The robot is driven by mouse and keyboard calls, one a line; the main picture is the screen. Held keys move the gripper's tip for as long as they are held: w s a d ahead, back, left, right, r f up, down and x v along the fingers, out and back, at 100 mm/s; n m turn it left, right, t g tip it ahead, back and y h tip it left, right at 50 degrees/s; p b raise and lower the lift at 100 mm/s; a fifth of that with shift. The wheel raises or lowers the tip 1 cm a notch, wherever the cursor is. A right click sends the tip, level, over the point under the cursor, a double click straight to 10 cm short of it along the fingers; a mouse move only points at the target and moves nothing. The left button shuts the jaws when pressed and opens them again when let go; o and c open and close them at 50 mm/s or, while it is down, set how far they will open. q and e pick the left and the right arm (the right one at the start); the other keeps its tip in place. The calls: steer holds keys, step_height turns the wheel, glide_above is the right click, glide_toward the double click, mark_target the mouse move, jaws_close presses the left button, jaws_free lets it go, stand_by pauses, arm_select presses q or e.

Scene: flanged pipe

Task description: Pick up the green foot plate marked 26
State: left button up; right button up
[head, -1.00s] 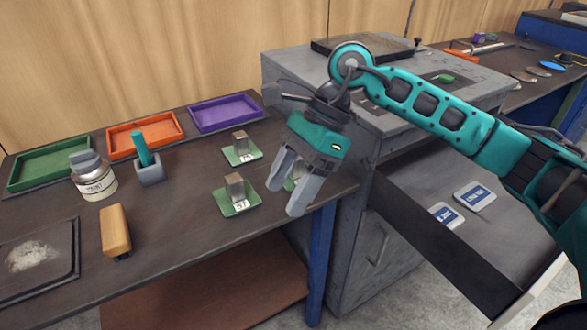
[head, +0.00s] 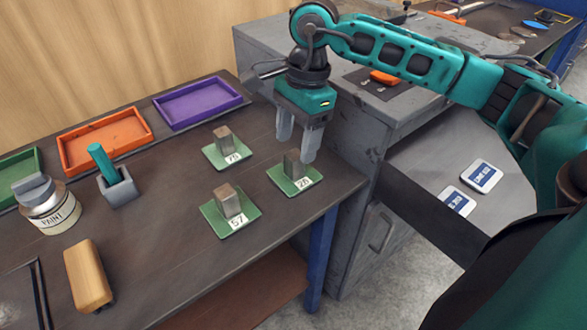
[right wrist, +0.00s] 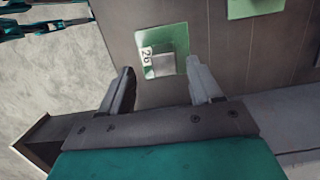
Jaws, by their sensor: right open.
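The green foot plate marked 26 (head: 310,179) lies flat on the dark bench near its right edge, with a grey block (head: 291,163) standing on it. In the right wrist view the plate (right wrist: 173,35) shows beyond the fingertips, its 26 label at the left and the block between the finger lines. My right gripper (head: 298,148) is open, points down and is above the plate, apart from it as far as I can tell. Two similar green plates, marked 57 (head: 216,222) and 79 (head: 214,157), lie to its left, each with a block. My left gripper is not in view.
An orange tray (head: 150,138), a purple tray (head: 238,99) and a green tray (head: 37,158) line the back. A grey cabinet (head: 345,150) adjoins the right.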

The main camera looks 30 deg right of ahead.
mark_target(294, 154)
steer(key=f, duration=0.6)
steer(key=shift+w+a+f, duration=0.2)
steer(key=shift+a, duration=0.05)
steer(key=shift+c, duration=0.2)
jaws_close()
steer(key=shift+r, duration=0.1)
